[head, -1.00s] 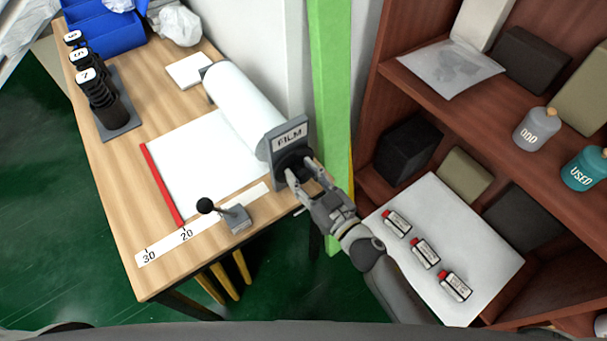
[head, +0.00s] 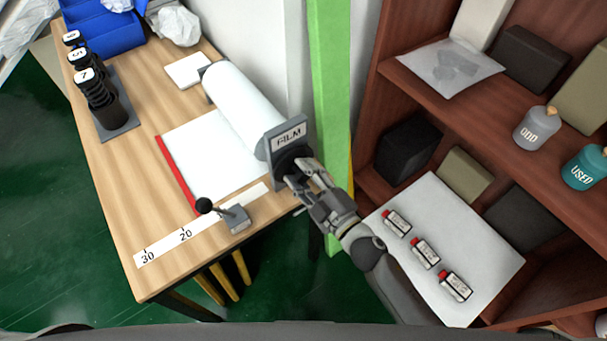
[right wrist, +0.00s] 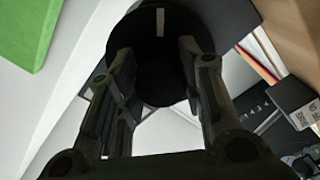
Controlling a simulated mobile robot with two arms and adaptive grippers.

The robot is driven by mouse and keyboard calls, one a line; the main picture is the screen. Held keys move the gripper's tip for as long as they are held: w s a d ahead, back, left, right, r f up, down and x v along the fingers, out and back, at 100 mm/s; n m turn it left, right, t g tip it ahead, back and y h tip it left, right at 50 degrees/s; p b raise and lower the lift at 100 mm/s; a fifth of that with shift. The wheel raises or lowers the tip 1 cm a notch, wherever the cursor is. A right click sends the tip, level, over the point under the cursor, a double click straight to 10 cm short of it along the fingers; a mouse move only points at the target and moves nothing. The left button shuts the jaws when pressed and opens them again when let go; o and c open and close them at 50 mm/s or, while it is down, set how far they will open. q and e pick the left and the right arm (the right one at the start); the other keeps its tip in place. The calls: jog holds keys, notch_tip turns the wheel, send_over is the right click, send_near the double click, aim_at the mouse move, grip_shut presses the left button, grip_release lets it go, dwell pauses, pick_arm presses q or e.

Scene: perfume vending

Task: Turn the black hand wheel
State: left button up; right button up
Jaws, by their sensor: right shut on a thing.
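The black hand wheel (head: 290,159) sits on the near face of the grey bracket marked FILM (head: 287,138), at the end of the white film roll (head: 238,103). My right gripper (head: 301,172) is shut on the wheel, coming from the lower right. In the right wrist view the dark round wheel (right wrist: 160,75) with a pale mark at its top lies between my two fingers (right wrist: 160,85). White film (head: 212,150) lies pulled out on the table, with a red bar (head: 176,178) along its left edge. My left gripper is not in view.
A small lever with a black knob (head: 205,205) stands beside a ruler strip (head: 160,246) near the table's front. A green post (head: 330,110) rises just behind the bracket. Small red-capped bottles (head: 424,252) lie on a white board to the right.

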jog(key=n, duration=0.3)
jog(key=shift+f+n+b, duration=0.1)
jog(key=shift+n+b, duration=0.2)
jog(key=shift+n, duration=0.1)
jog(key=n, duration=0.3)
jog(key=shift+n+b, duration=0.3)
jog(key=shift+b, duration=0.05)
jog(key=n, duration=0.3)
jog(key=shift+n+b, duration=0.35)
jog(key=shift+n, duration=0.05)
jog(key=n, duration=0.3)
jog(key=shift+n+b, duration=0.3)
jog(key=n, duration=0.3)
jog(key=shift+n, duration=0.3)
jog(key=n, duration=0.2)
jog(key=shift+n, duration=0.3)
jog(key=n, duration=0.6)
jog(key=shift+s, duration=0.1)
jog(key=shift+n, duration=0.3)
